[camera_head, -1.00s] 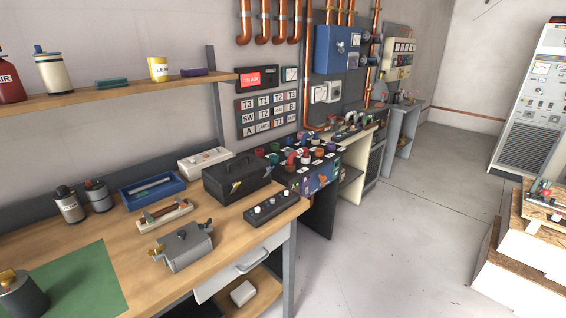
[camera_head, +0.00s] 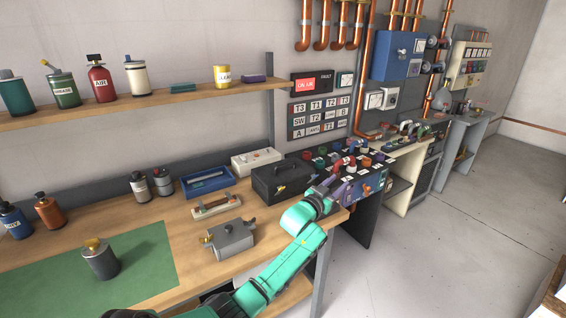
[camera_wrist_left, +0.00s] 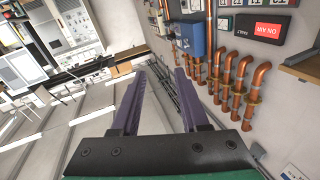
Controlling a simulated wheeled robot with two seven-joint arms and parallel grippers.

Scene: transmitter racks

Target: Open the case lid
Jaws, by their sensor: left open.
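The black case (camera_head: 280,183) with a top handle and a brass-coloured latch on its front stands on the wooden workbench. Its lid looks shut. My left gripper (camera_head: 333,184) is just right of the case and apart from it, in front of the knob panel, with its purple fingers open and empty. In the left wrist view the two fingers (camera_wrist_left: 160,75) are spread, and the case does not show there. My right gripper is not in view.
A grey metal box (camera_head: 231,239), a blue tray (camera_head: 208,182) and a white box (camera_head: 256,161) stand near the case. The knob panel (camera_head: 368,184) is to its right. A shelf (camera_head: 150,103) with bottles hangs above the bench (camera_head: 190,262).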

